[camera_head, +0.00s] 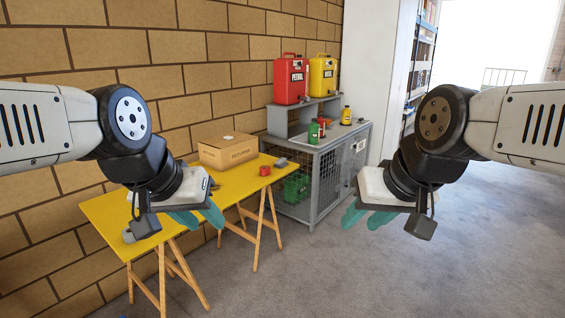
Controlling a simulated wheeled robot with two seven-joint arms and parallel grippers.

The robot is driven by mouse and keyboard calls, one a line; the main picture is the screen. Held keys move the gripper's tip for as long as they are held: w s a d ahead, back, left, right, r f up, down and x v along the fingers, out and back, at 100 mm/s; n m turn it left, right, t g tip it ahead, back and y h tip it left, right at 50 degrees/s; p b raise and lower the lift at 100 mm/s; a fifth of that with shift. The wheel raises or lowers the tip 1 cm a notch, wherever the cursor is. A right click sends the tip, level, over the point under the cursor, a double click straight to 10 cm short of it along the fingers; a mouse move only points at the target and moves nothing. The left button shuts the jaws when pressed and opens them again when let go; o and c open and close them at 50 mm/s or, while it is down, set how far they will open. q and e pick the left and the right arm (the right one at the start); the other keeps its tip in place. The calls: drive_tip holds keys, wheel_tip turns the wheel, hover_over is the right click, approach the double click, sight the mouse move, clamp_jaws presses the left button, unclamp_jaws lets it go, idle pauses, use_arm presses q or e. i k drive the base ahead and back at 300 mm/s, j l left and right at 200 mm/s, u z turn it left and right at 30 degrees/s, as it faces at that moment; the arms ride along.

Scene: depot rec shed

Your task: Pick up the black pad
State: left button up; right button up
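I cannot clearly make out a black pad. A small dark grey item (281,162) lies at the far right end of the yellow trestle table (115,213), too small to identify. My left gripper (199,219) hangs in front of the table, with its teal fingers apart and nothing seen between them. My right gripper (366,218) hangs over the grey floor, right of the table, also with teal fingers apart and empty. My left arm and gripper hide part of the tabletop.
A cardboard box (229,151) and a red roll (265,171) are on the table. A grey round item (128,237) is at its near end. A grey mesh cage (328,185) beyond holds up red (290,80) and yellow (322,76) cans. The floor (400,280) at right is clear.

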sight(281, 162)
drive_tip(key=i+l, duration=0.15)
drive_tip(key=i, duration=0.5)
drive_tip(key=i+l, duration=0.15)
drive_tip(key=i, duration=0.5)
drive_tip(key=i+l, duration=0.15)
drive_tip(key=i, duration=0.45)
drive_tip(key=i+l, duration=0.15)
drive_tip(key=i, duration=0.5)
drive_tip(key=i+l, duration=0.15)
drive_tip(key=i, duration=0.5)
